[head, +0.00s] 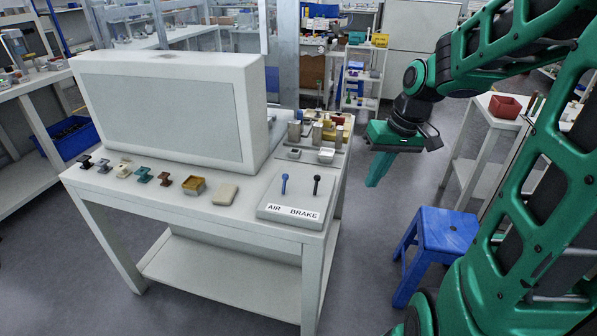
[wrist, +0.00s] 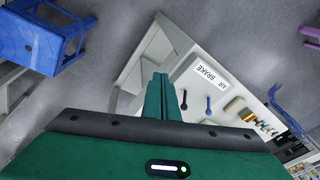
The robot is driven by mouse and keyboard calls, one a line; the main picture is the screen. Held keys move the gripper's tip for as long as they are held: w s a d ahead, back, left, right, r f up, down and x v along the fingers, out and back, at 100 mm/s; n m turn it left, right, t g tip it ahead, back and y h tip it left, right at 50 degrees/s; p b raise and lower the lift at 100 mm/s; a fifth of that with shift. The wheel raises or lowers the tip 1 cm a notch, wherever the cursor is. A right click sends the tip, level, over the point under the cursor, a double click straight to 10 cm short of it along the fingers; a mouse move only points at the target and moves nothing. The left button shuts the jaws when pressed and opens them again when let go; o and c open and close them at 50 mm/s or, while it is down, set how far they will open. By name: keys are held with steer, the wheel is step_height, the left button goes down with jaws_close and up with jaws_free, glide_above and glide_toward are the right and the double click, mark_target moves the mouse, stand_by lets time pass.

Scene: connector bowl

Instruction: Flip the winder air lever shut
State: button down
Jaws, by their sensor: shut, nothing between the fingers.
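The winder air lever is the blue-handled lever (head: 284,184) on a pale panel (head: 270,212) at the table's front right corner, above the word AIR. It stands roughly upright in the head view and also shows in the wrist view (wrist: 208,105). A black lever (head: 317,184) stands to its right above the word BRAKE; it also shows in the wrist view (wrist: 184,100). My gripper (head: 373,182) is shut and empty, fingers pointing down, in the air to the right of the panel. It touches neither lever.
A large white box-shaped machine (head: 170,115) stands on the table (head: 150,205). Several small parts lie along its front edge, with a beige block (head: 225,194) near the panel. Metal pieces (head: 320,130) stand behind the panel. A blue stool (head: 440,232) is on the floor at right.

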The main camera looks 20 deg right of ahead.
steer(key=w+a+n+t+y, duration=0.2)
steer(key=w+a+y, duration=0.2)
steer(key=w, duration=0.9)
steer(key=shift+w+a+r+n, duration=0.2)
steer(key=shift+r+n, duration=0.1)
steer(key=shift+n, duration=0.1)
steer(key=shift+f, duration=0.1)
glide_toward(284, 184)
steer(key=w+d+f, duration=0.1)
steer(key=d+f, duration=0.1)
steer(key=w+d+f, duration=0.2)
steer(key=shift+w+f, duration=0.1)
steer(key=shift+f, duration=0.25)
steer(key=a, duration=0.3)
steer(key=shift+w, duration=0.15)
steer(key=shift+a, duration=0.5)
steer(key=shift+d+r+t, duration=0.15)
steer(key=shift+t, duration=0.25)
